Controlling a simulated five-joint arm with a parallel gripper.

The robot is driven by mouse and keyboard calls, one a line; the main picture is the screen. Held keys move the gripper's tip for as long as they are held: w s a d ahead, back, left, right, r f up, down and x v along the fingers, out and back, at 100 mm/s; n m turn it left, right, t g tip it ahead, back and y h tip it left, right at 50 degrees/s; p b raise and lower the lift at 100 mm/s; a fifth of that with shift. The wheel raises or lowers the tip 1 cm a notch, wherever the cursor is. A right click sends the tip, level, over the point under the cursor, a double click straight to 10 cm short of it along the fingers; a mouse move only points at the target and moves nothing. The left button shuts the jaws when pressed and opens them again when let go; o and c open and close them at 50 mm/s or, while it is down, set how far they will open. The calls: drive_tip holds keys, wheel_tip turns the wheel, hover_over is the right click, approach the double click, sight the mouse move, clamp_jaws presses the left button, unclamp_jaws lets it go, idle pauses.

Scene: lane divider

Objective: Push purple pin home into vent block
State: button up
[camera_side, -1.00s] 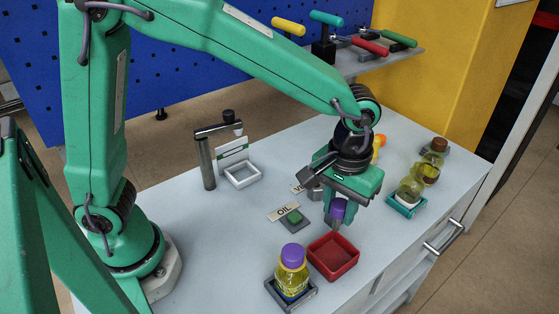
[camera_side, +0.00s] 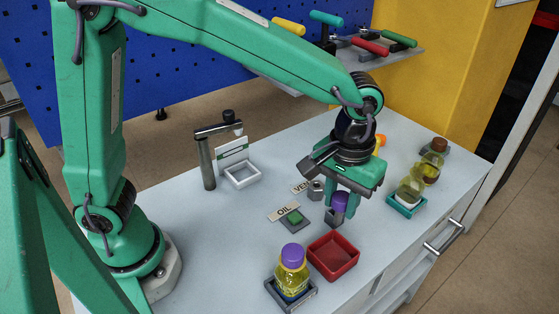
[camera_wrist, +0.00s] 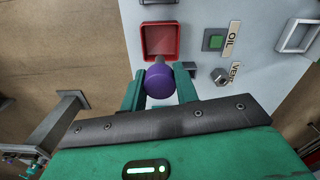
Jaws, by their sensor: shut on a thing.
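The purple pin (camera_side: 340,201) is between the fingers of my gripper (camera_side: 343,208), which is shut on it. Its round purple head also shows in the wrist view (camera_wrist: 160,82), between the two green fingers (camera_wrist: 160,90). The vent block (camera_side: 316,189) is a small grey piece beside the VENT label; it also shows in the wrist view (camera_wrist: 220,75). The pin is apart from it, to its right in the side view. A grey piece (camera_side: 335,219) shows just below the pin; whether it is a stand or part of the pin I cannot tell.
A red tray (camera_side: 332,257) lies close in front of my gripper. An OIL label with a green button (camera_side: 295,217) is to the left. A purple-capped bottle (camera_side: 292,268) stands at the front, other bottles (camera_side: 430,168) at the right.

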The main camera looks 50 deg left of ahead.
sight(342, 197)
drive_tip(key=shift+r, duration=0.6)
drive_tip(key=shift+r, duration=0.4)
drive_tip(key=shift+r, duration=0.35)
drive_tip(key=shift+r, duration=0.35)
drive_tip(key=shift+r, duration=0.15)
